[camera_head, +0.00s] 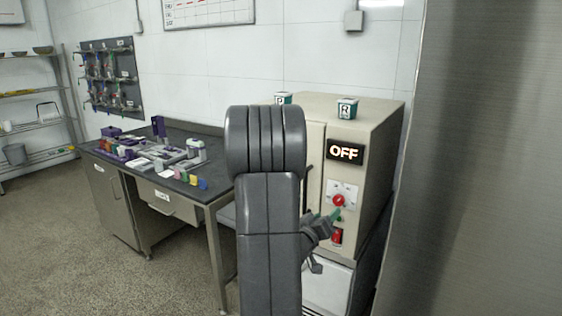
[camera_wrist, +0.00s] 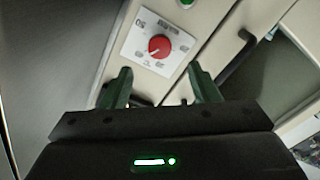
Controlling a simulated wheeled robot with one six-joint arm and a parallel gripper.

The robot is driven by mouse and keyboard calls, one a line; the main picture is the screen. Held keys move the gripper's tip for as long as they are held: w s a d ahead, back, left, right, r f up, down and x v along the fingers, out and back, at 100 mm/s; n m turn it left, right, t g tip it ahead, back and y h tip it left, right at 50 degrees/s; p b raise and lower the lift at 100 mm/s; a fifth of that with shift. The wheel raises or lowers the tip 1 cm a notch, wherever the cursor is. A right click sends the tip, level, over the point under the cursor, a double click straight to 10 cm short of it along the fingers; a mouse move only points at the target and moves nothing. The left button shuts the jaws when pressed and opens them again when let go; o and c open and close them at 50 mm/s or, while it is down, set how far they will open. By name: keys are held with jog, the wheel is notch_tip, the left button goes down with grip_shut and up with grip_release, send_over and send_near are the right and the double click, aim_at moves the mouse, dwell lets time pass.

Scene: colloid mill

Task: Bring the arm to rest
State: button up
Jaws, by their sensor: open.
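My grey arm (camera_head: 268,200) stands upright in the middle of the head view, hiding part of the beige machine cabinet (camera_head: 378,135). My gripper (camera_head: 331,219) is beside the cabinet's front panel, just below the red knob (camera_head: 338,200). In the wrist view my gripper (camera_wrist: 160,70) is open, with two dark green fingers apart and nothing between them. The red knob shows there too (camera_wrist: 159,46), on a white dial plate beyond the fingertips. I cannot tell whether a finger touches the panel.
A lit sign (camera_head: 346,152) reads OFF on the cabinet. A red switch (camera_head: 337,236) sits below the knob. Two small boxes stand on top, one marked R (camera_head: 347,108). A cluttered workbench (camera_head: 222,198) is left; a metal surface (camera_head: 480,160) fills the right. Floor at left is clear.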

aim_at(338, 202)
jog(key=x, duration=0.9)
jog(key=shift+d+p, duration=0.1)
jog(key=shift+p, duration=0.3)
